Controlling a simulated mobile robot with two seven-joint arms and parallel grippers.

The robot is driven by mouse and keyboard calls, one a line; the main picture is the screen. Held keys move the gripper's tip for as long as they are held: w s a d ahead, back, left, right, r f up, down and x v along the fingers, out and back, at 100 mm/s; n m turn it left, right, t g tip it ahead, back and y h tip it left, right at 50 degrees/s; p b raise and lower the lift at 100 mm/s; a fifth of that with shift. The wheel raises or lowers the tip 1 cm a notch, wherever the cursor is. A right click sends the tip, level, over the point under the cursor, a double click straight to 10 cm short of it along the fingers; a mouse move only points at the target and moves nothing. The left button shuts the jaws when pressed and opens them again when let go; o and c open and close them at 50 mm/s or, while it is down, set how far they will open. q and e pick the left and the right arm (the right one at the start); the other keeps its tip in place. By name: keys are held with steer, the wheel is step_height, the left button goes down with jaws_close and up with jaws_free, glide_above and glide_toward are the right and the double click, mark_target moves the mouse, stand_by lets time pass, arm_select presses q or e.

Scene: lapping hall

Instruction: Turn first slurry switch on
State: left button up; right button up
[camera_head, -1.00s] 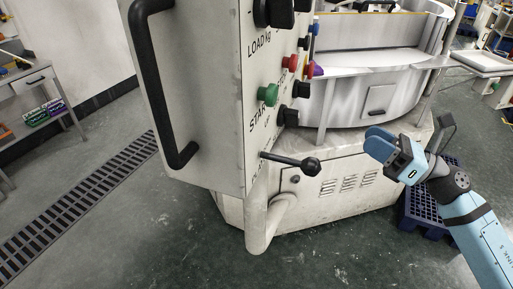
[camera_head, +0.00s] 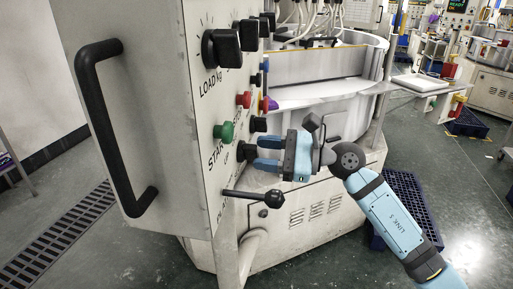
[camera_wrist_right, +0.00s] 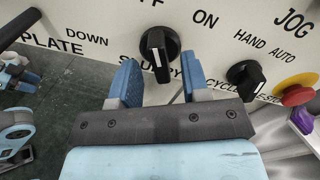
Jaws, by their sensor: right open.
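The slurry switch is a black rotary knob (camera_wrist_right: 158,45) with a white mark on its handle, above the partly hidden word "SLURRY" in the right wrist view. Its handle stands nearly upright in that view, tilted slightly, with "ON" to its right. In the head view a black knob (camera_head: 246,152) sits on the panel just ahead of my right fingertips. My right gripper (camera_head: 263,153) is open, and its two blue fingers (camera_wrist_right: 160,84) are on either side of the knob's line, short of the panel face.
A second black knob (camera_wrist_right: 246,80), marked hand and auto, is to the right. A red button (camera_wrist_right: 297,89) is beyond it. A green button (camera_head: 223,132) is above the gripper's height on the panel. A black ball-ended lever (camera_head: 256,197) sticks out below.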

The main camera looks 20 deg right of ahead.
steer(key=shift+x, duration=1)
